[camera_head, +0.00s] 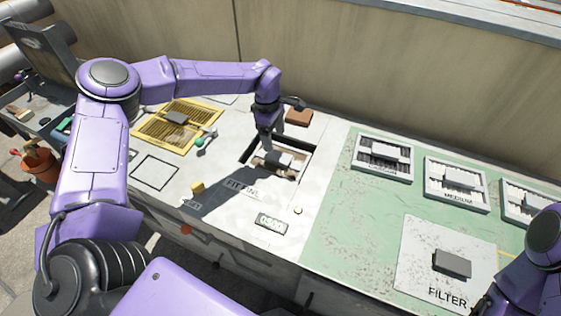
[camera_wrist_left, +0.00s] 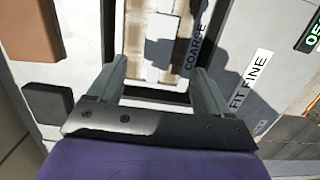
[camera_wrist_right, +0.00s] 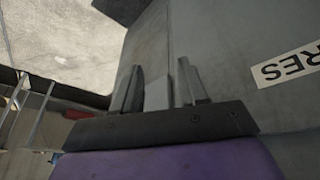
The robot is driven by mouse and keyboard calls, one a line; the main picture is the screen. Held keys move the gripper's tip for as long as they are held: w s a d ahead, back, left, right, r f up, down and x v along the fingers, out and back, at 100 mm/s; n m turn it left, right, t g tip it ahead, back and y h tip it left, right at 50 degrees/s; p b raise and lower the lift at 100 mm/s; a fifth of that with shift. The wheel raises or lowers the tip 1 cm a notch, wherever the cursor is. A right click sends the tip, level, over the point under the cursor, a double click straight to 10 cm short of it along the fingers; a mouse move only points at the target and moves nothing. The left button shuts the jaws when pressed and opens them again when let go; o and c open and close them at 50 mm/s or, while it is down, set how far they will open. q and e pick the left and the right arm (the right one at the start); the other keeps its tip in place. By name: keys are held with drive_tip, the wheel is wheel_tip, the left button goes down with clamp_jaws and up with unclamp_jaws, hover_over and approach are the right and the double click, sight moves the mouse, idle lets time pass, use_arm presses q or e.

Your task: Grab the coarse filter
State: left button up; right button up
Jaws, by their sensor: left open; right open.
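The coarse filter, a tan pleated panel with a pale frame and a grey block handle (camera_head: 279,160), sits in the dark rectangular slot on the bench. In the left wrist view its label reads COARSE, and the filter (camera_wrist_left: 136,40) lies beyond my fingertips. My left gripper (camera_head: 268,142) is open over the slot, pointing down. In the left wrist view my left gripper (camera_wrist_left: 158,78) has its fingers spread, with the handle (camera_wrist_left: 160,50) showing between and past them. My right gripper (camera_wrist_right: 158,82) is open, facing a grey surface, with no filter in that view.
A white framed filter (camera_head: 382,158), one marked MEDIUM (camera_head: 457,184) and another (camera_head: 526,206) stand on the green mat to the right. A FILTER plate (camera_head: 415,270) carries a dark block. A yellow grille (camera_head: 178,125) and a brown block (camera_head: 299,117) lie near the slot.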

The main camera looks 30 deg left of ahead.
sight(278, 156)
use_arm(q)
drive_tip(key=f, duration=0.2)
drive_tip(key=f+p, duration=0.1)
drive_tip(key=f, duration=0.2)
drive_tip(key=d+f+p, duration=0.1)
drive_tip(key=f, duration=0.2)
drive_tip(key=shift+w+d, duration=0.1)
drive_tip(key=shift+f, duration=0.3)
drive_tip(key=c, duration=1.3)
